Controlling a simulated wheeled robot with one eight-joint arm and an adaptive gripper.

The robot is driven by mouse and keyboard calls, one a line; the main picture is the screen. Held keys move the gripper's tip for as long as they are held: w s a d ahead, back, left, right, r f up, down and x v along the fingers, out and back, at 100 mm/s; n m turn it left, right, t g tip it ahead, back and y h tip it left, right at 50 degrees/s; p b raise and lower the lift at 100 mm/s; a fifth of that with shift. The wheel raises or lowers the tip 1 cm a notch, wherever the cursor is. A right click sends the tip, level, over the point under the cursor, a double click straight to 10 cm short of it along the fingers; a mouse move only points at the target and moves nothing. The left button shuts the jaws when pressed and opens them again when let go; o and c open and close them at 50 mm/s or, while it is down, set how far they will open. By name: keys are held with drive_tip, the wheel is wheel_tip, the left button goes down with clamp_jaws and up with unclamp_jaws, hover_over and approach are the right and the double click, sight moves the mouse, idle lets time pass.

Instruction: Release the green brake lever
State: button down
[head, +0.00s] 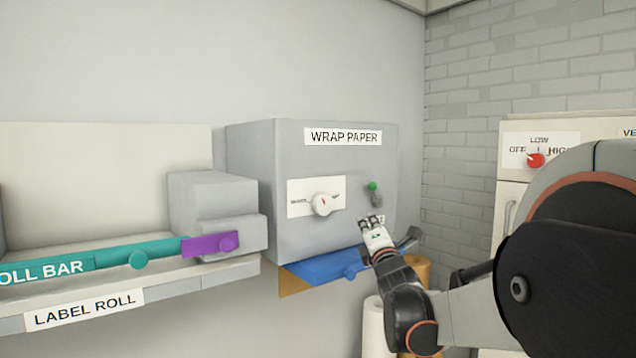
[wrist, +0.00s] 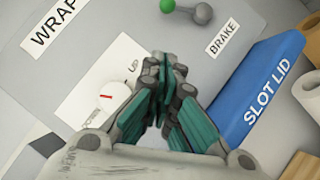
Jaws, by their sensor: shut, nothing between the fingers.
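The green brake lever (head: 373,187) is a green knob on a short grey arm, on the front of the grey WRAP PAPER box (head: 250,170). In the wrist view its green knob (wrist: 167,5) shows at the top edge, with the grey pivot to its right and a BRAKE label (wrist: 222,38) below. My gripper (head: 370,222) is shut and empty, just below the lever in the head view. In the wrist view the fingertips of my gripper (wrist: 163,62) are below the knob, apart from it. The BRAKE label is mostly hidden by my gripper in the head view.
A white dial (head: 322,204) sits left of the lever. A blue SLOT LID (head: 325,267) juts out below the box. Rolls (head: 373,325) stand under it. A purple tab (head: 210,244) and teal ROLL BAR (head: 120,257) are at left. A cabinet with a red knob (head: 536,160) stands right.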

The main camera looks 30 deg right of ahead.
sight(375, 194)
drive_tip(key=shift+r, duration=0.1)
idle(0.3)
drive_tip(key=p+x, duration=0.1)
drive_tip(key=x, duration=0.3)
drive_tip(key=s+d+r+p+x, duration=0.1)
drive_tip(key=x, duration=0.3)
drive_tip(key=d+p+x, duration=0.1)
drive_tip(key=x, duration=0.3)
drive_tip(key=shift+w+d+r+p, duration=0.15)
drive_tip(key=shift+d+r+p, duration=0.05)
drive_tip(key=shift+r+p, duration=0.15)
drive_tip(key=shift+f, duration=0.1)
drive_tip(key=shift+d+r+m, duration=0.15)
drive_tip(key=shift+r+m, duration=0.15)
drive_tip(key=shift+r, duration=0.05)
